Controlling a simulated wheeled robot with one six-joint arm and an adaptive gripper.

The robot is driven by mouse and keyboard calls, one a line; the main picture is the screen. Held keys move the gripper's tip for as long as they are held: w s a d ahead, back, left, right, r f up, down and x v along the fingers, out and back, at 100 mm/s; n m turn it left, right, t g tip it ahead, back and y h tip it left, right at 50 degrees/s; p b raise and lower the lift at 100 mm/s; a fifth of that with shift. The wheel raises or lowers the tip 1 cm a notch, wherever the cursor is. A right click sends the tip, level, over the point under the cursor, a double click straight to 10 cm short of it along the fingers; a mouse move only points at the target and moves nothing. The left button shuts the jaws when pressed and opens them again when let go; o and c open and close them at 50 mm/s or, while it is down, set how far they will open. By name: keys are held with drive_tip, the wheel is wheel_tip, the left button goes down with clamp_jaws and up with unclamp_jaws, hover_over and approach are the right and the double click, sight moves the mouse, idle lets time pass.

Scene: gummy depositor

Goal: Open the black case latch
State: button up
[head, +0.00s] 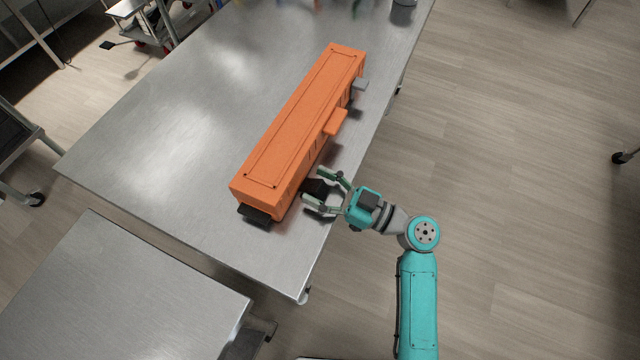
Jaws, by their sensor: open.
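A long orange case (300,120) lies on the steel table, running from lower left to upper right. A black latch (315,187) sits on the near right side of the case, close to its lower end. My gripper (312,186) is open, with its two fingers on either side of the black latch. Whether the fingers touch the latch I cannot tell. An orange tab (336,121) and a grey tab (360,84) stick out farther along the same side.
The steel table (170,150) is clear to the left of the case. A second steel table (120,295) stands at lower left. A black piece (258,215) juts from the case's lower end. A dark grey container (403,8) stands at the table's far end.

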drive_tip(key=shift+d, duration=0.1)
drive_tip(key=v, duration=1.2)
idle(0.4)
drive_tip(key=s+f+m+t+h, duration=0.2)
drive_tip(key=s+f+m+h, duration=0.25)
drive_tip(key=f+m, duration=0.2)
drive_tip(key=s+f+m+t+h, duration=0.2)
drive_tip(key=s+f+m+h, duration=0.3)
drive_tip(key=f, duration=0.3)
drive_tip(key=s+d+f+m+h, duration=0.1)
drive_tip(key=s+d+m+h, duration=0.2)
drive_tip(key=s+d+h, duration=0.4)
drive_tip(key=s+d+r+t+h, duration=0.2)
drive_tip(key=s+d+r+t, duration=0.1)
drive_tip(key=s+r, duration=0.8)
wheel_tip(320, 180, up, 3)
drive_tip(key=shift+s+r+t, duration=0.25)
drive_tip(key=shift+s+t, duration=0.1)
drive_tip(key=shift+t, duration=0.15)
